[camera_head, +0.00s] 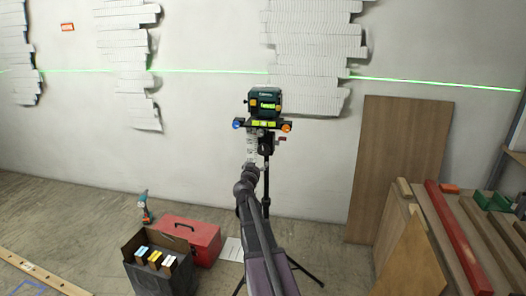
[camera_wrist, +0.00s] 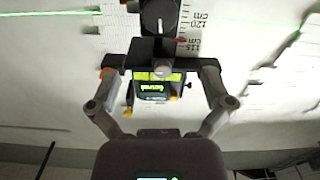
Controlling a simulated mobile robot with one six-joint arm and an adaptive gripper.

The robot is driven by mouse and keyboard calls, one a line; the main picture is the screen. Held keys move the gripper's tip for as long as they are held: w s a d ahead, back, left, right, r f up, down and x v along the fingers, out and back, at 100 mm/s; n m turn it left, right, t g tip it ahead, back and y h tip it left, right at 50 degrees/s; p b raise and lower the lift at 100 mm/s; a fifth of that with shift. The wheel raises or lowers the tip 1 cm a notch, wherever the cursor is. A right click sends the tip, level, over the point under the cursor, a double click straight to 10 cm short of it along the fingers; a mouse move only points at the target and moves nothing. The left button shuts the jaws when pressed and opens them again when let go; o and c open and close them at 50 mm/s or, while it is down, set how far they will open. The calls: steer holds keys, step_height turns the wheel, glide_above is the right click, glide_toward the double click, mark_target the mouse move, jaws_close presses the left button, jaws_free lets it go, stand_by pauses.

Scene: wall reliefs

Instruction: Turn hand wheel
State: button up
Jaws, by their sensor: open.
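A green and black laser level (camera_head: 264,103) sits on a dark crossbar mount (camera_head: 262,125) atop a tripod (camera_head: 267,180). The mount has a blue knob (camera_head: 236,124) at left and an orange knob (camera_head: 287,127) at right. In the wrist view, a round dark knob with a pale pointer line (camera_wrist: 159,17) and a small grey knob (camera_wrist: 163,70) show; I cannot tell which is the hand wheel. My gripper (camera_wrist: 160,75) is open, its grey fingers spread on either side of the mount, empty. Contact cannot be judged. My arm hides part of the tripod in the head view.
A graduated scale (camera_wrist: 192,25) stands behind the mount. A red toolbox (camera_head: 190,238), a dark box of small cartons (camera_head: 155,262) and a drill (camera_head: 145,207) are on the floor at left. Wood panels (camera_head: 400,150) and a workbench with a red beam (camera_head: 458,238) stand at right.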

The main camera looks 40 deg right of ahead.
mark_target(263, 150)
steer(key=shift+w+d, duration=0.1)
steer(key=x, duration=1.3)
steer(key=shift+w+d, duration=0.1)
steer(key=shift+d, duration=0.15)
steer(key=c, duration=1)
